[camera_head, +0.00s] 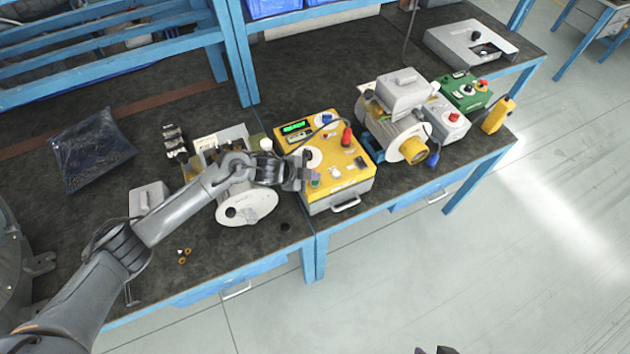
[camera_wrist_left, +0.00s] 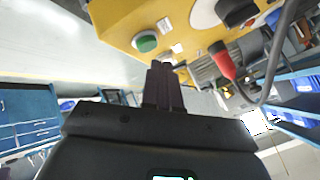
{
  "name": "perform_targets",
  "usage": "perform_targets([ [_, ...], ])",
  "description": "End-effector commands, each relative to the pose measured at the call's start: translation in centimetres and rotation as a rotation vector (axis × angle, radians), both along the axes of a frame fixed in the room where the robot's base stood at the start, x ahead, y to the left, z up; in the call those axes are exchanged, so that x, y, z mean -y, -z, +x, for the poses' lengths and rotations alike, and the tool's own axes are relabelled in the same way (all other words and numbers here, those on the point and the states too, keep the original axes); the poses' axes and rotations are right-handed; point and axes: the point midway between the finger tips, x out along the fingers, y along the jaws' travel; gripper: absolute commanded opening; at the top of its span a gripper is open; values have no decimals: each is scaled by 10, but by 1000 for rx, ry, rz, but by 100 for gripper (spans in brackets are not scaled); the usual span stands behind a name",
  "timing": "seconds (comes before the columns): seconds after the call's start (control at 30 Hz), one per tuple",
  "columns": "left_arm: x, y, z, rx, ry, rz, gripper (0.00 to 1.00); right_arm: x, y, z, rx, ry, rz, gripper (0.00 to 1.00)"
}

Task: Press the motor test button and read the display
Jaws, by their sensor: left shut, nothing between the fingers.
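The yellow test box (camera_head: 335,185) stands on the bench in the middle of the head view. Its small display (camera_head: 296,127) is lit green, but its digits are too small to read. My left gripper (camera_head: 308,174) is shut and empty over the front left corner of the box. In the left wrist view its closed fingertips (camera_wrist_left: 161,66) are close to a green button (camera_wrist_left: 145,42) on the yellow panel; I cannot tell whether they touch. A dark tip (camera_head: 435,350) at the bottom edge of the head view may be my right gripper.
A red-handled probe with a dark cable (camera_head: 346,137) rests on the box. A grey blower motor (camera_head: 402,130) stands to its right, with a green control box (camera_head: 463,92) beyond. An opened blower housing (camera_head: 250,206) lies to its left, under my left arm. The floor in front is clear.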

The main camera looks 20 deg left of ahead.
Motion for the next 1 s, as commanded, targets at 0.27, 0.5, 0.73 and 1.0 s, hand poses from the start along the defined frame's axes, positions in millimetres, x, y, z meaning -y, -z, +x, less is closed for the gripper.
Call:
perform_targets([
  [0.27,0,0,0,0,0,0,0,1,0,0,0,-2,-4,43],
  [0.5,0,0,0,0,0,0,0,2,1,0,0,-7,-11,43],
  [0.73,0,6,0,-1,1,0,0,2,3,0,-1,-6,-10,43],
  [1.0,0,8,0,0,0,0,0,1,4,0,0,-4,-7,43],
])
